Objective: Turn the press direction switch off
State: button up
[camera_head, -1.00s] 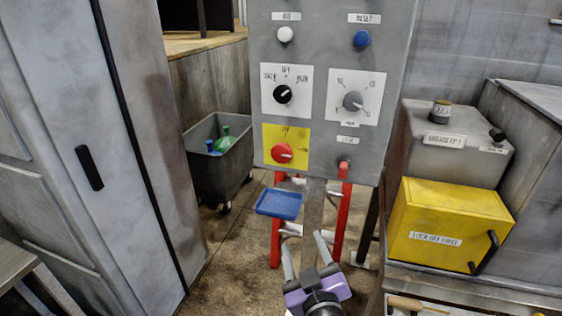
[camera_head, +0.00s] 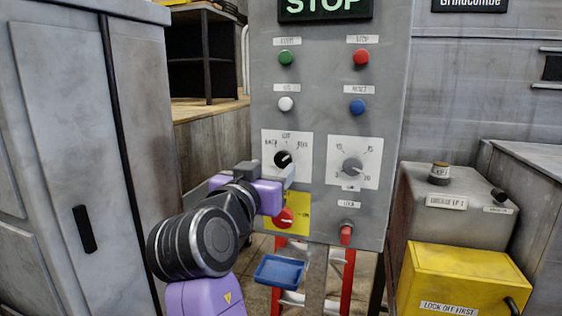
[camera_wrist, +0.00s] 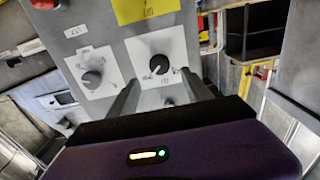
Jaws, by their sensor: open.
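The press direction switch is a black rotary knob (camera_head: 282,159) on a white plate with a label above it and one on each side. Its white pointer line tilts to the upper right, toward the right-hand label. My gripper (camera_head: 288,176) is in front of the panel, just below the knob in the head view, with its fingers apart and empty. In the wrist view the knob (camera_wrist: 160,65) shows upside down between and beyond the fingertips (camera_wrist: 160,76). No contact with the knob is visible.
A grey knob (camera_head: 352,166) is right of the switch. A red knob on a yellow plate (camera_head: 299,205) is below, partly hidden by my gripper. Push buttons, including a white one (camera_head: 286,104), sit above. A tall grey cabinet (camera_head: 75,130) stands left.

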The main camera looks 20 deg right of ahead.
aim_at(282, 159)
jog(key=p+x, duration=0.1)
jog(key=x, duration=0.6)
grip_shut()
